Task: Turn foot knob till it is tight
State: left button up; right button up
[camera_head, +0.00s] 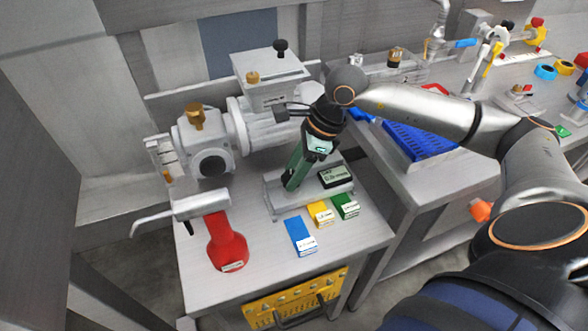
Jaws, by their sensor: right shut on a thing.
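My right gripper (292,184) reaches in from the right and points steeply down, its green fingers low over a grey metal plate (278,205) at the foot of the grey machine (240,125). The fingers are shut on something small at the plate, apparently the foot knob. The knob itself is hidden by the fingers, so I cannot see how far it is turned. A small dark display (336,177) with a green readout lies just right of the fingers; its text is too small to read surely. My left gripper is not in view.
A red tool (226,243) lies at the bench's front left. Blue (300,236), yellow (320,213) and green (345,206) labelled blocks lie in front of the plate. A spout (165,216) juts out left. A blue tray (418,140) is on the bench to the right.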

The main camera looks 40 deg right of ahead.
grip_shut()
jog(key=shift+w+f+n+b, duration=0.1)
jog(key=shift+f+n+b, duration=0.05)
jog(key=shift+n+b, duration=0.5)
jog(key=shift+n+g, duration=0.3)
jog(key=shift+n, duration=0.35)
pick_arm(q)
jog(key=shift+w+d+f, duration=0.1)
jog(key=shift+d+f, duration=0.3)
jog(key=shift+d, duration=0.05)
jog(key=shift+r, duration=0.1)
pick_arm(e)
jog(key=o, duration=1.2)
grip_release()
jog(key=shift+c, duration=0.2)
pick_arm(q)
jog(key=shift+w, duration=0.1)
